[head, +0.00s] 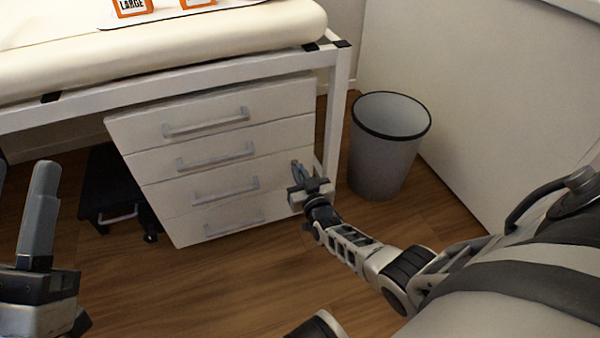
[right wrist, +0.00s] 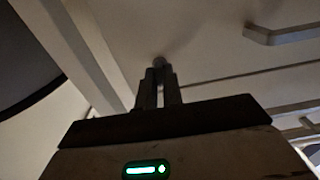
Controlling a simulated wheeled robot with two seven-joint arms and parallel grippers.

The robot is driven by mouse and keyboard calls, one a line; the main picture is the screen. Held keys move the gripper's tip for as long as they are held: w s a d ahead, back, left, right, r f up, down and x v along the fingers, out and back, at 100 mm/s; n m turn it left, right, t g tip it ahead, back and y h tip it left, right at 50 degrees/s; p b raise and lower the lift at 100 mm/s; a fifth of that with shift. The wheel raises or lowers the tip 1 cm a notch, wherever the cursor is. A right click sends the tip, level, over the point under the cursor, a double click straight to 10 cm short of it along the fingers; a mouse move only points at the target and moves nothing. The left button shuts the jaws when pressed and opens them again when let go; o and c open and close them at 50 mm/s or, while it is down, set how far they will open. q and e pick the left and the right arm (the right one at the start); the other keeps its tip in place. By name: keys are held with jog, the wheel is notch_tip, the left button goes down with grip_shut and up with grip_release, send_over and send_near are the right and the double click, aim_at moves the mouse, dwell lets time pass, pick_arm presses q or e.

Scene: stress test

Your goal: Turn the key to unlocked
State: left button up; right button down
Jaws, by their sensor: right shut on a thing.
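The white drawer cabinet (head: 225,150) stands under the padded table. My right gripper (head: 298,168) is at the right edge of its front, by the upper drawers. In the right wrist view its fingers (right wrist: 158,82) are close together, pointing at the cabinet face. A small round grey piece, the key or its lock (right wrist: 159,62), shows at the fingertips, and the gripper is shut on it. The fingers hide most of it, so I cannot tell how the key is turned. My left gripper (head: 24,170) is at the left edge, partly cut off, fingers apart and empty.
A grey bin (head: 390,145) stands right of the table leg (head: 338,110), close to my right arm. Drawer handles (head: 205,122) stick out from the cabinet front. A black object (head: 112,190) is on the floor at left. The wooden floor (head: 215,285) in front is clear.

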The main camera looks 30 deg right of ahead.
dwell(0.4)
jog(key=c, duration=1.6)
grip_release()
jog(key=shift+o, duration=0.3)
